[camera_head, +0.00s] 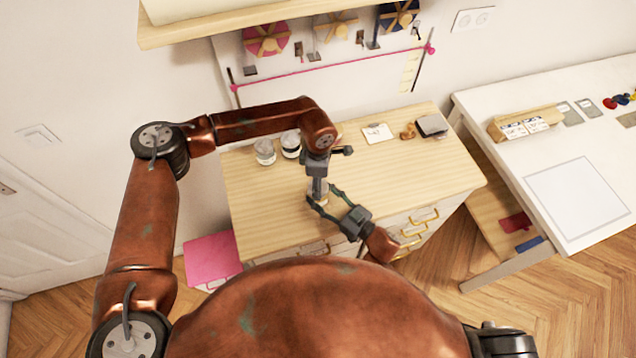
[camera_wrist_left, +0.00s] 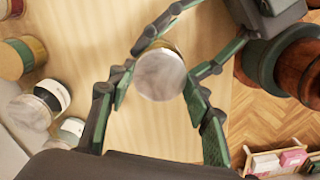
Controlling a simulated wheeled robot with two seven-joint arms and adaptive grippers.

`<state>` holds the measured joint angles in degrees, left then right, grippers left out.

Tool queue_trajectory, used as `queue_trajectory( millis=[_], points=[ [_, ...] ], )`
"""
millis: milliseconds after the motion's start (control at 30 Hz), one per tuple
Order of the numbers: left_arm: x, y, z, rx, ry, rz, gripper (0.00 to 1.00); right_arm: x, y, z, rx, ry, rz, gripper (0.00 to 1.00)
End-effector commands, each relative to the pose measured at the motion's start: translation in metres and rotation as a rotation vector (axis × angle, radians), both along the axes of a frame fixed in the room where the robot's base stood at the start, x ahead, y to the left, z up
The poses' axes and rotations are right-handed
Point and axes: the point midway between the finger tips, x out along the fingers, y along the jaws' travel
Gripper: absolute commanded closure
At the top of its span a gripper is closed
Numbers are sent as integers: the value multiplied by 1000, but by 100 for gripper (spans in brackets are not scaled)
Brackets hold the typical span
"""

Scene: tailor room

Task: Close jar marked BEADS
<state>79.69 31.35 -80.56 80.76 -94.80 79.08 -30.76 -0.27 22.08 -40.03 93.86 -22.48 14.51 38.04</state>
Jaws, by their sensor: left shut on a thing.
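A jar (camera_head: 323,203) stands near the front edge of the wooden cabinet top. Its round pale grey lid (camera_wrist_left: 160,74) fills the middle of the left wrist view. I cannot see a label on it or read BEADS anywhere. My left gripper (camera_head: 318,183) points down from above, its green-padded fingers on both sides of the lid and shut on it. My right gripper (camera_head: 325,198) reaches in from the lower right, its fingers on both sides of the jar below the lid. Whether they press on it is unclear. Whether the lid sits fully on the jar is hidden.
A white card (camera_head: 378,133), a small brown object (camera_head: 408,131) and a dark box (camera_head: 432,126) lie back right. A white table (camera_head: 600,160) is at right.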

Motion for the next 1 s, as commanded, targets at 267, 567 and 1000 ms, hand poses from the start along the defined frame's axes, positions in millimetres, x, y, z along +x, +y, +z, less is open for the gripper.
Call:
queue_trajectory(
  millis=[267,567,1000],
  points=[
    [0,0,0,-1,0,-432,84,0,0,0,0,0,0,100],
    [0,0,0,-1,-1,-424,43,0,0,0,0,0,0,100],
    [1,0,4,-1,-1,-423,37,0,0,0,0,0,0,100]
  ],
)
